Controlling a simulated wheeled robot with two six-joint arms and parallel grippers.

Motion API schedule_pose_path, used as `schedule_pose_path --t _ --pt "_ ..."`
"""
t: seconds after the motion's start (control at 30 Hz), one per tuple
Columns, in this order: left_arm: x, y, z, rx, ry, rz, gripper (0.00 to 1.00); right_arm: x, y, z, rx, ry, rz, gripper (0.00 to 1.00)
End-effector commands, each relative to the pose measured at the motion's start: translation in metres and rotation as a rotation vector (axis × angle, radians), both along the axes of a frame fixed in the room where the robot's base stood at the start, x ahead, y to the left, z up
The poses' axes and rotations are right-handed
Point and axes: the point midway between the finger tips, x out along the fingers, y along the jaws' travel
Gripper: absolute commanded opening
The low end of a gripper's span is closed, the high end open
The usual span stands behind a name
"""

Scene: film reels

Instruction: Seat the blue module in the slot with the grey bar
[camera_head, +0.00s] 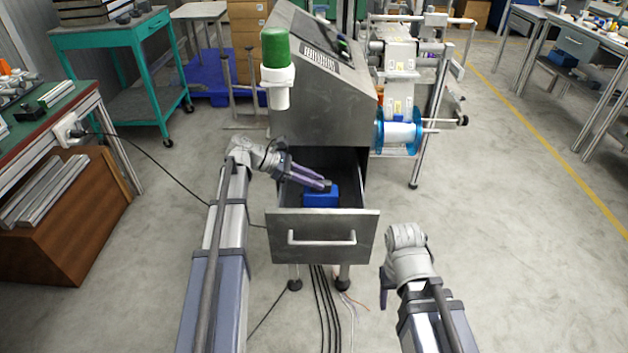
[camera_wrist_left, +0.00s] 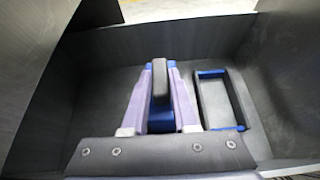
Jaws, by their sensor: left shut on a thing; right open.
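The blue module (camera_head: 320,200) is inside the open metal drawer (camera_head: 325,245) of the grey machine. My left gripper (camera_head: 326,185) reaches into the drawer from the left and is shut on the module at its top. In the left wrist view, blue parts of the module (camera_wrist_left: 161,118) show between and behind the purple fingers (camera_wrist_left: 162,68), with a dark grey bar-like piece (camera_wrist_left: 160,78) between them. Right of the fingers lies a dark rectangular recess (camera_wrist_left: 216,100) with blue ends. I cannot tell whether the module touches the drawer floor. My right gripper (camera_head: 385,288) is open and empty, outside the drawer.
The drawer walls stand close around my left gripper. A green-topped white cylinder (camera_head: 277,75) is on the machine's left side. A blue-flanged reel (camera_head: 400,133) is to the right. Cables (camera_head: 325,300) run on the floor below the drawer.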

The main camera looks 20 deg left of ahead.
Motion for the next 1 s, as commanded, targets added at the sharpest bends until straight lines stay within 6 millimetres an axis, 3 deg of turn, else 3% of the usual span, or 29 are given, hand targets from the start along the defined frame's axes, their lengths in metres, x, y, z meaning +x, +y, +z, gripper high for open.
schedule_pose_path --t 0.13,0.17,0.27,0.57,1.0 --pt "0.0 0.0 -0.003 -0.001 0.0 0.0 0.0 0.0 0.0 -0.004 0.0 0.0 0.0 0.57" --pt "0.0 0.0 -0.003 -0.001 0.0 0.0 0.28 0.0 0.0 -0.004 0.0 0.0 0.0 0.57" --pt "0.0 0.0 -0.002 -0.001 0.0 0.0 0.39 0.0 0.0 -0.003 0.0 0.0 0.0 0.57" --pt "0.0 0.002 -0.001 0.001 0.0 0.0 0.39 0.0 0.0 -0.001 0.0 0.0 0.0 0.57" --pt "-0.008 0.03 0.016 0.0 0.0 0.001 0.39 0.0 0.0 0.016 0.0 0.0 0.0 0.57"
